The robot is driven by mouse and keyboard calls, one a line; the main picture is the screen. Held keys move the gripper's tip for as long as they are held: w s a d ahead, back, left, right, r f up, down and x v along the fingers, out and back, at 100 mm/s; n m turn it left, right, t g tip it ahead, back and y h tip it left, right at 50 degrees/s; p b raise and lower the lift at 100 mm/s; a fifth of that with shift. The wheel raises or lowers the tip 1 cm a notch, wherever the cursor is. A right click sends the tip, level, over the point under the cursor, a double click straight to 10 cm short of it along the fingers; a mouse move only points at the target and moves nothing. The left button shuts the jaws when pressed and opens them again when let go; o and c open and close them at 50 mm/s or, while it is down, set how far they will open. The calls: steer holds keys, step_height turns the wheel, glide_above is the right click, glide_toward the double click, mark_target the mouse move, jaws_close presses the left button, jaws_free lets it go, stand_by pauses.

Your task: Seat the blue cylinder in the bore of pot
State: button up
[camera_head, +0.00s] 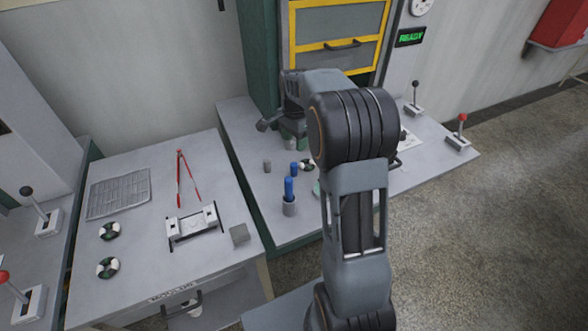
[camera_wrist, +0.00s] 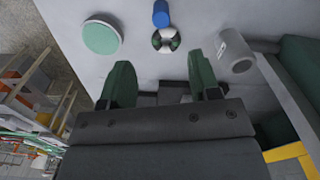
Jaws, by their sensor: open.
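In the wrist view a grey cylinder with a dark hole (camera_wrist: 236,51) is beyond the right finger. My gripper (camera_wrist: 162,75) is open and empty, its green fingers apart; in the head view my arm partly hides it.
A green-and-white ring (camera_wrist: 166,40) and a pale green disc (camera_wrist: 102,37) lie on the table beyond my fingers. The yellow-framed cabinet (camera_head: 292,35) stands close behind my gripper. A left table holds a rack (camera_head: 118,194), red-handled tongs (camera_head: 180,178) and rings.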

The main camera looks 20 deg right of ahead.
mark_target(294, 164)
step_height(294, 164, down, 11)
steer(key=shift+w+a+r+p, duration=0.1)
steer(key=shift+p, duration=0.5)
steer(key=shift+c, duration=0.3)
steer(key=shift+r, duration=0.1)
jaws_close()
